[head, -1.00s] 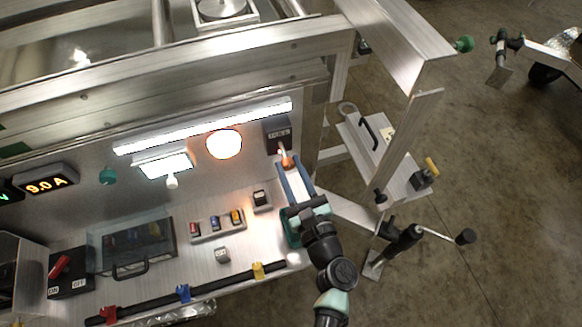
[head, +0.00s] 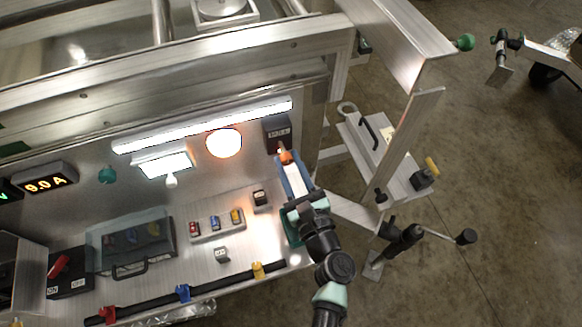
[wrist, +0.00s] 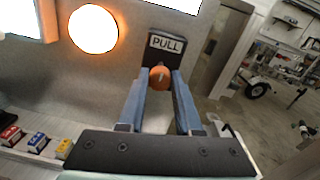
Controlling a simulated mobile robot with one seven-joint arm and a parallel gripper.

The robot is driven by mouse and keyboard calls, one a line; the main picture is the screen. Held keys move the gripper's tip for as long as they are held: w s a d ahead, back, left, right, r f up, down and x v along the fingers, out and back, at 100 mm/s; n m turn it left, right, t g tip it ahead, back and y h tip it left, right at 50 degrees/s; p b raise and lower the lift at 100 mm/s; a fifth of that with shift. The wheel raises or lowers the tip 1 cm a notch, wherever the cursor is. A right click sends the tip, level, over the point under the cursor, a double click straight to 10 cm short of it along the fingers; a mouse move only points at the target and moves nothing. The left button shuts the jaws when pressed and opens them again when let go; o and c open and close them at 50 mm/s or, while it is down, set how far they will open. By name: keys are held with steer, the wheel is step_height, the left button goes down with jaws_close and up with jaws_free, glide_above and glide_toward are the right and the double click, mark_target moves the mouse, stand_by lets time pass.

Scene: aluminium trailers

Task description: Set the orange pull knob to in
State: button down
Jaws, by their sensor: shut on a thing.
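The orange pull knob (head: 286,156) sits at the front of a dark plate (head: 277,134) on the aluminium panel. In the wrist view the orange knob (wrist: 160,76) lies between the tips of my two blue fingers, below a label that reads PULL (wrist: 167,43). My gripper (head: 287,161) reaches up to the knob and is shut on it. How far the knob stands out from its plate is hard to tell, as the fingers cover its sides.
A glowing round lamp (head: 224,143) and a light bar (head: 203,125) are left of the knob. Small coloured switches (head: 215,223) and a clear-covered box (head: 131,242) sit on the shelf at lower left. A frame post (head: 402,150) stands at right.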

steer(key=shift+x, duration=1.15)
steer(key=shift+d+r, duration=0.1)
steer(key=c, duration=0.6)
jaws_free()
steer(key=b+v, duration=0.1)
steer(key=v, duration=1.2)
